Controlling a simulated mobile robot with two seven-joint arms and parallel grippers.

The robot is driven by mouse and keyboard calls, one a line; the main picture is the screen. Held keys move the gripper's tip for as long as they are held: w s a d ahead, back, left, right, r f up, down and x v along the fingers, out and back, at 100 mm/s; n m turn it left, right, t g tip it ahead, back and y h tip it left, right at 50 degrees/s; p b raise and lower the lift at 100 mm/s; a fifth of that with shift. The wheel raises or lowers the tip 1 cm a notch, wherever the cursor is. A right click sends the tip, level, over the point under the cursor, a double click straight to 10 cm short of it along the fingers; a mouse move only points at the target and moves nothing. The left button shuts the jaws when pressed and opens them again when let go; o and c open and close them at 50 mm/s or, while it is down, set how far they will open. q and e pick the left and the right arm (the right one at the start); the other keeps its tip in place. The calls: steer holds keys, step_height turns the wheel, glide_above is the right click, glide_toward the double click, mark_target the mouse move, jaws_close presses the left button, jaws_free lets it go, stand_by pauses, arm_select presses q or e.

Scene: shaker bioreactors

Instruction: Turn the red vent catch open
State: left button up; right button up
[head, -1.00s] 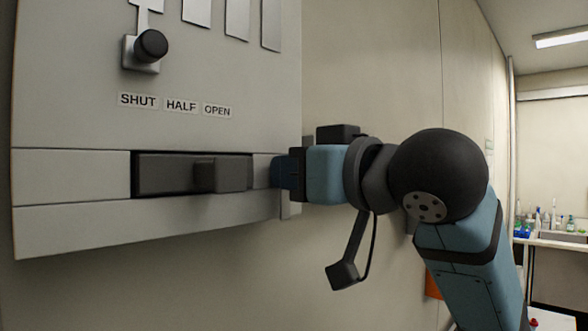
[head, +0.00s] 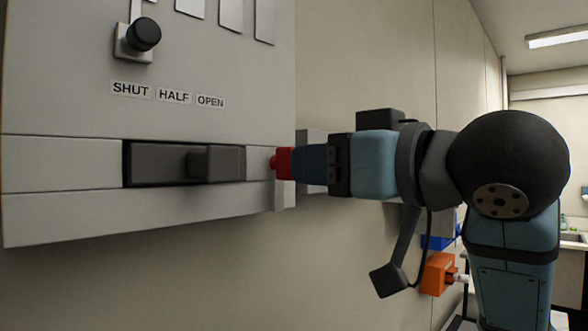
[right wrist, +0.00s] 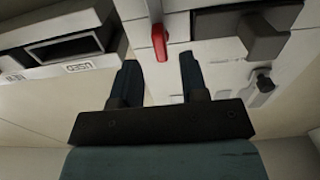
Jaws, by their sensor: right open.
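The red vent catch (head: 280,163) sits at the right edge of the grey cabinet front, right of a dark recessed slot. In the right wrist view the catch (right wrist: 159,42) is a short red lever on a pale panel edge. My right gripper (head: 296,163) points left at the catch, its fingertips close to it. In the right wrist view my right gripper (right wrist: 159,62) is open and empty. The lever's lower end shows in the gap between its fingertips; I cannot tell if it touches either. My left gripper is not in view.
The cabinet (head: 60,215) has a dark slot with a block handle (head: 215,163). Above are SHUT, HALF and OPEN labels (head: 174,96) and a black knob (head: 144,35). An orange box (head: 438,274) is behind my right arm. The wall below the cabinet is clear.

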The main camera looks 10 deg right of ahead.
steer(key=v, duration=0.8)
steer(key=shift+s+b, duration=0.15)
steer(key=shift+b, duration=0.25)
steer(key=shift+d, duration=0.1)
steer(key=w+f+m+g+p, duration=0.1)
steer(key=w+f+m+p, duration=0.1)
steer(key=w+f, duration=1.15)
steer(key=w+f+m+h+p, duration=0.1)
steer(key=w+f, duration=0.2)
steer(key=f, duration=0.7)
steer(key=w+f+m+h+p, duration=0.15)
steer(key=w+f, duration=0.25)
steer(key=f, duration=0.7)
steer(key=s+d+f+g+h, duration=0.1)
steer(key=s+f, duration=0.3)
steer(key=f, duration=0.6)
steer(key=s+d+f+h, duration=0.1)
steer(key=s+f+h, duration=0.15)
steer(key=f, duration=0.85)
steer(key=s+d+f+g+p, duration=0.1)
steer(key=s+f+g+p, duration=0.1)
steer(key=s+f, duration=1.4)
steer(key=s, duration=0.2)
steer(key=shift+s+n+h, duration=0.35)
steer(key=shift+s+h, duration=0.05)
